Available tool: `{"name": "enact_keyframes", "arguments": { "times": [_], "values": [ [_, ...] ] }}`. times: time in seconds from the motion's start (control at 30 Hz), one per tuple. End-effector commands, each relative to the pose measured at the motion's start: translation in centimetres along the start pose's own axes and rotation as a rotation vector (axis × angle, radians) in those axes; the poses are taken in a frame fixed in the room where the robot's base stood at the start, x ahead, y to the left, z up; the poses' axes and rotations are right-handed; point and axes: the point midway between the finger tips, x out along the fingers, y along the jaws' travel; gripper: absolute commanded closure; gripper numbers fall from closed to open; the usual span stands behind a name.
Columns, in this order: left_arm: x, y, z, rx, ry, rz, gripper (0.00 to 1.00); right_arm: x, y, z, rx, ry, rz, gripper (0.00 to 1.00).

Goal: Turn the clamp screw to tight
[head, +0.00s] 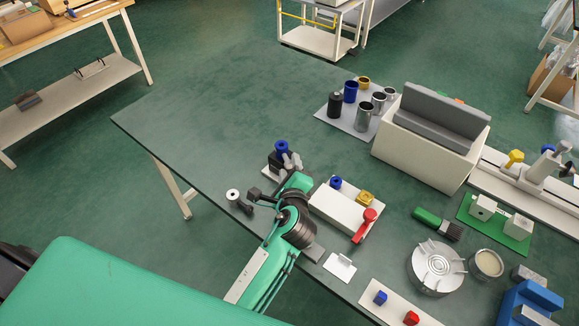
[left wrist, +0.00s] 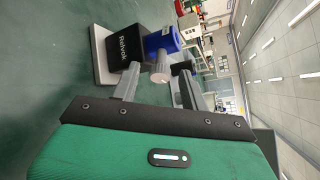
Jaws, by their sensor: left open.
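A black block (left wrist: 127,50) with white lettering stands on a pale base, with a blue collar (left wrist: 162,40) on it. A small grey ridged knob, which looks like the clamp screw (left wrist: 162,75), sticks out below the collar. In the head view the blue part (head: 281,148) shows on the dark block, partly hidden by my gripper. My left gripper (head: 281,168) is open at this block. In the left wrist view its fingers (left wrist: 157,72) stand on either side of the knob, with gaps showing. Contact cannot be told. My right gripper is not in view.
A white box (head: 345,207) with blue and yellow knobs and a red handle lies right of the gripper. A round metal plate (head: 436,266) is at the front right. The left table top (head: 210,110) is clear.

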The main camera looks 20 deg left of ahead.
Motion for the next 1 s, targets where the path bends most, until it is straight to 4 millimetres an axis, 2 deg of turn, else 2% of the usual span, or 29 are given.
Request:
{"name": "enact_keyframes", "arguments": {
  "times": [0.33, 0.37, 0.57, 0.6, 1.0],
  "values": [
    [0.49, 0.05, 0.00, 0.000, 0.000, 0.001, 0.55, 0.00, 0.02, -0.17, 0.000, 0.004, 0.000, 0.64],
    [0.48, 0.05, 0.00, 0.000, 0.000, 0.001, 0.59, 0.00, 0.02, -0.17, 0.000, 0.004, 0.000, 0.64],
    [0.47, 0.05, 0.00, 0.000, 0.000, 0.001, 0.98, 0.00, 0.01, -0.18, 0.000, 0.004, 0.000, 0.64],
    [0.46, 0.05, 0.00, 0.000, 0.000, 0.001, 1.00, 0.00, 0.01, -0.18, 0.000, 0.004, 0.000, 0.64],
    [0.40, -0.17, 0.11, 0.024, 0.001, 0.011, 1.00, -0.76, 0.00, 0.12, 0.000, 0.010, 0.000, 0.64]
  ]
}}
